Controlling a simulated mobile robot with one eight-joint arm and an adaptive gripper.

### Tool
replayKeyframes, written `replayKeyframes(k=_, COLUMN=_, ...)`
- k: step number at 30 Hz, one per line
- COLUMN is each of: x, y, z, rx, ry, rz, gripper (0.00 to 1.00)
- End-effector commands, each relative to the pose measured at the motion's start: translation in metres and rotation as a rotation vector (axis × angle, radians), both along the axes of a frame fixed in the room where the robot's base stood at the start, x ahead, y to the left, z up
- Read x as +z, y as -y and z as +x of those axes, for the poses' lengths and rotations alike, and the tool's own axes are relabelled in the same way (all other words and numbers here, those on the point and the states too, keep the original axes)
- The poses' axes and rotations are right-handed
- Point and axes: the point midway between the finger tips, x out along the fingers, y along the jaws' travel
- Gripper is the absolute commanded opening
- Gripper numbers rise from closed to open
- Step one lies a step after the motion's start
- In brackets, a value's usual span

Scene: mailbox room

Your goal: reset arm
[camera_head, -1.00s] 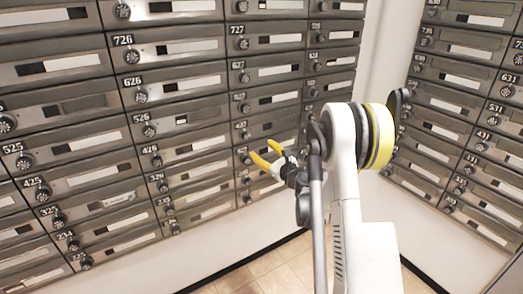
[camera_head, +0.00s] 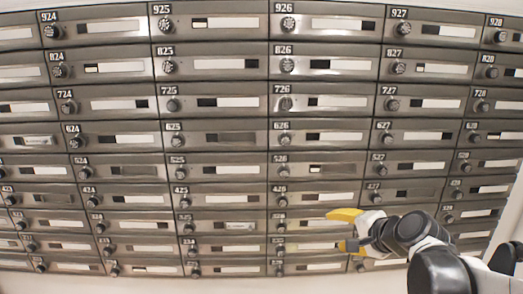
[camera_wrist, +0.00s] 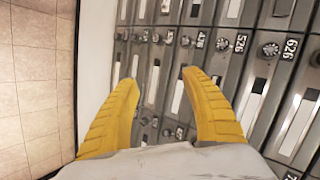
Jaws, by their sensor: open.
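My gripper (camera_head: 345,231) has yellow fingers and shows at the lower right of the head view, pointing left in front of the lower mailbox rows. In the wrist view, its two yellow fingers (camera_wrist: 160,85) are spread apart with nothing between them. It is open and empty. My white and black arm comes in from the lower right corner of the head view. The wall of grey metal mailboxes (camera_head: 215,103) fills most of that view, and the mailbox wall (camera_wrist: 256,85) also shows beyond the fingers in the wrist view. I cannot tell the exact gap to the doors.
The mailboxes have round black dial locks, such as the one by number 726 (camera_head: 281,103). A white wall strip (camera_wrist: 95,60) and tan tiled floor (camera_wrist: 35,85) lie at the left of the wrist view. No loose objects show.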

Motion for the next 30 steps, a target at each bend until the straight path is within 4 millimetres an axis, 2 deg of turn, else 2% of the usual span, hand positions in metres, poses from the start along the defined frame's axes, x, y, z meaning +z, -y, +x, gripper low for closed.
replayKeyframes(k=1, x=-0.001, y=-0.013, z=-0.028, rx=0.072, ry=-0.014, rz=-0.112, gripper=0.55)
replayKeyframes(k=6, x=-0.016, y=-0.029, z=-0.116, rx=0.32, ry=-0.065, rz=-0.505, gripper=0.55)
replayKeyframes(k=9, x=-0.028, y=-0.027, z=-0.159, rx=0.452, ry=-0.092, rz=-0.706, gripper=0.55)
replayKeyframes(k=12, x=-0.038, y=-0.021, z=-0.191, rx=0.553, ry=-0.114, rz=-0.859, gripper=0.55)
replayKeyframes(k=15, x=-0.045, y=-0.015, z=-0.21, rx=0.619, ry=-0.129, rz=-0.956, gripper=0.55)
replayKeyframes(k=18, x=-0.048, y=-0.012, z=-0.218, rx=0.65, ry=-0.137, rz=-1.003, gripper=0.55)
replayKeyframes(k=30, x=-0.048, y=-0.011, z=-0.219, rx=0.655, ry=-0.138, rz=-1.012, gripper=0.55)
